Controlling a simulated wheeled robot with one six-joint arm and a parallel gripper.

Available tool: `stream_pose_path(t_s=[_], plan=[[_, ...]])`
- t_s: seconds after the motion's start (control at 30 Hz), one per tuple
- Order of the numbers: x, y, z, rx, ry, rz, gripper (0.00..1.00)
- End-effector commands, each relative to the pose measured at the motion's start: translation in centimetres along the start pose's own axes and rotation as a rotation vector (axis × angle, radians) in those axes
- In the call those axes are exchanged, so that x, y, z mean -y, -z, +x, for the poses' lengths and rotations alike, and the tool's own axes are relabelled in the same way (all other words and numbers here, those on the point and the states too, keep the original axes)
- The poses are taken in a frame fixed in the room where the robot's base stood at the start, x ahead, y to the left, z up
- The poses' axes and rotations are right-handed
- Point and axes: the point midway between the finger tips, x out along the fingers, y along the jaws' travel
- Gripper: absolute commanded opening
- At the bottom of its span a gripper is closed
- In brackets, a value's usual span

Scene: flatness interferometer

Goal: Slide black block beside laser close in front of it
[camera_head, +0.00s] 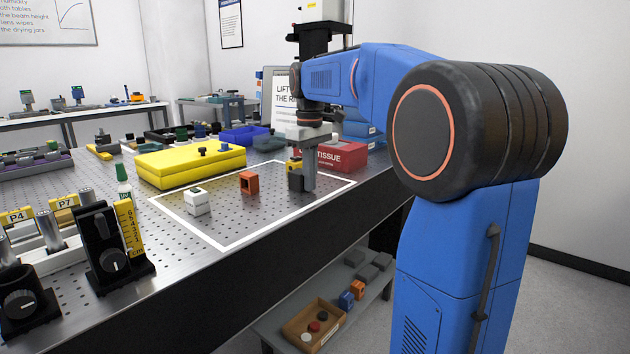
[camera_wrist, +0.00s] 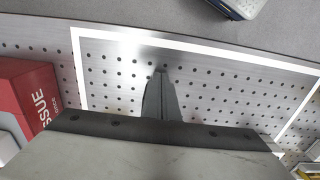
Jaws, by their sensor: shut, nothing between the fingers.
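The long yellow housing (camera_head: 190,166), which looks like the laser, lies at the back of the white-outlined area on the perforated table. A small dark block (camera_head: 296,182) stands inside the outline, right of the yellow housing, with a small yellow part (camera_head: 293,165) directly above or behind it. My gripper (camera_head: 309,188) points down just right of the dark block and partly overlaps it in the head view; I cannot tell whether they touch. Its fingers are shut and empty. The wrist view shows the closed fingers (camera_wrist: 160,76) over bare perforated plate; the block is not visible there.
An orange cube (camera_head: 249,183) and a white cube (camera_head: 197,201) stand inside the outline. A red tissue box (camera_head: 343,156) is behind my gripper and shows in the wrist view (camera_wrist: 28,95). Black mounts (camera_head: 108,250) stand at the left front. The outlined area's front is clear.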

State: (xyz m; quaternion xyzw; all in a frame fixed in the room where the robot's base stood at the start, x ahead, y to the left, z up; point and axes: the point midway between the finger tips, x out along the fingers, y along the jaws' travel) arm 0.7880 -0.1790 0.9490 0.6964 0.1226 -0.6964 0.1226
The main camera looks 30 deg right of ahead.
Motion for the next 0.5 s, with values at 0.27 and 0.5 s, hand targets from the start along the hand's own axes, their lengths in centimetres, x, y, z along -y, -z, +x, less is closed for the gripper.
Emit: stream_pose_path(t_s=[0.27,0.5], plan=[[0.0,0.0,0.0,0.000,0.000,0.000,0.00],[0.0,2.2,0.0,0.001,0.001,-0.002,0.00]])
